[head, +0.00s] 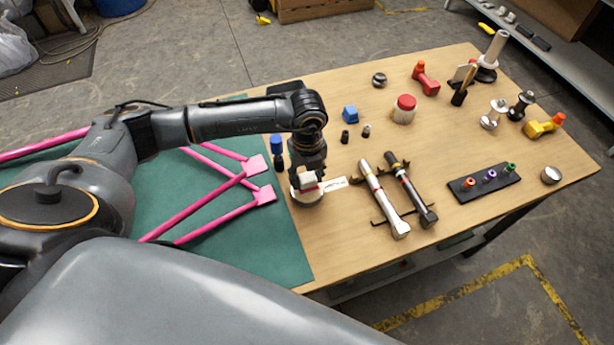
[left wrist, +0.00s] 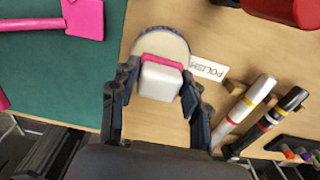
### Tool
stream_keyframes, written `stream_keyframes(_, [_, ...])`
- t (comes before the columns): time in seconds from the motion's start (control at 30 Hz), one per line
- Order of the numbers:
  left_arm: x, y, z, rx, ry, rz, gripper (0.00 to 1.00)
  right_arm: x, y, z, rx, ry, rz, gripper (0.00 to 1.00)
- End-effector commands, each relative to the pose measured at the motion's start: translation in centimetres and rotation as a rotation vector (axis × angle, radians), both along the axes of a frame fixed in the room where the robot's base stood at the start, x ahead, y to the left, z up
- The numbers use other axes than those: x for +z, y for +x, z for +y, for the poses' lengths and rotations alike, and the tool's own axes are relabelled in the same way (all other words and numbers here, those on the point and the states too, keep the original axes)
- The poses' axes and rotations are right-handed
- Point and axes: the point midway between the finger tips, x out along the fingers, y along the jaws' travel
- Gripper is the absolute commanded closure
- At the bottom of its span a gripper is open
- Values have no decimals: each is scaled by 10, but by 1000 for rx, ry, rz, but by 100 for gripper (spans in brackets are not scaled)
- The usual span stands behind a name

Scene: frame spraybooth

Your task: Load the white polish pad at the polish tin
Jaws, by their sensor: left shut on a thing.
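The polish tin (head: 309,199) is a low round tin with a pale top, standing on the wooden table at the green mat's right edge. A printed POLISH label (head: 335,184) lies beside it. My left gripper (left wrist: 160,92) points down over the tin, shut on the white polish pad (left wrist: 160,82), a white block with a pink band. In the left wrist view the pad overlaps the near part of the tin (left wrist: 158,42). I cannot tell whether the pad touches the polish. My right gripper is in neither view.
Two torque-wrench-like tools (head: 384,200) lie on a rack right of the tin. Pink frame tubes (head: 215,205) lie on the green mat (head: 285,255) to the left. A blue-capped bottle (head: 277,145) stands close behind.

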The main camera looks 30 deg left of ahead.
Motion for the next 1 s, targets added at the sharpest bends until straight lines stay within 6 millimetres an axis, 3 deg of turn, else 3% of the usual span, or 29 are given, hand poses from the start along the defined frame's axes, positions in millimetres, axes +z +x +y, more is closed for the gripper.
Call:
stream_keyframes(0.53, [47, 1, 0, 0, -1, -1, 79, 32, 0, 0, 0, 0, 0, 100])
stream_keyframes(1.0, [48, 0, 0, 0, -1, -2, 79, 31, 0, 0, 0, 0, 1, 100])
